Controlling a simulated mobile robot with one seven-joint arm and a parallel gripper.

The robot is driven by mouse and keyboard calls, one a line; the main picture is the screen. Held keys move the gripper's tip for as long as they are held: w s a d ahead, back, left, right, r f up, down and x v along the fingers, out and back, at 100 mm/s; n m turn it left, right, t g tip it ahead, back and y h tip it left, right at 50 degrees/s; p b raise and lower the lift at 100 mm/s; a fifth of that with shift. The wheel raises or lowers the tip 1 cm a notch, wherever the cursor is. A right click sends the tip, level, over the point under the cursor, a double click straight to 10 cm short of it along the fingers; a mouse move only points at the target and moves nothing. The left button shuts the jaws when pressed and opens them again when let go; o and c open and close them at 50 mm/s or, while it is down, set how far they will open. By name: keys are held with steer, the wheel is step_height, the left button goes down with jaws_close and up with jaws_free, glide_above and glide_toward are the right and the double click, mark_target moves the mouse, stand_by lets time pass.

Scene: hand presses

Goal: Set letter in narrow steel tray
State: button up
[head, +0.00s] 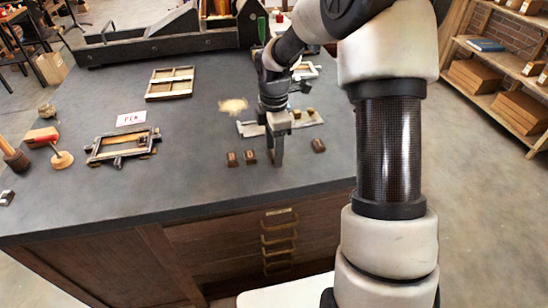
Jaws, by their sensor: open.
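Several small dark brown letter blocks lie near the front of the bench. One letter block (232,159) and a second letter block (250,157) are left of my gripper (277,160), and a third letter block (318,146) is to its right. My gripper points down at the bench top, open, between the second and third blocks; whether anything is between its fingers is too small to tell. A narrow light grey steel tray (250,129) lies just behind the gripper, partly hidden by it. Small brown and yellowish pieces (310,112) sit at the tray's right part.
A card with red letters (131,118) lies at left, near a dark-framed piece (122,147) and a wooden frame (170,83). A long dark press (150,37) spans the back.

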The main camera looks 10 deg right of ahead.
steer(key=c, duration=0.9)
steer(key=shift+r+p, duration=2.1)
steer(key=shift+r, duration=0.5)
steer(key=shift+c, duration=0.2)
steer(key=shift+s+r+m+p, duration=0.35)
steer(key=shift+s+m+p, duration=0.2)
steer(key=shift+m, duration=0.45)
steer(key=s+r+m+p, duration=0.3)
steer(key=s+m+p, duration=0.2)
steer(key=m, duration=1.1)
steer(key=shift+s+m, duration=0.3)
steer(key=shift+s, duration=0.55)
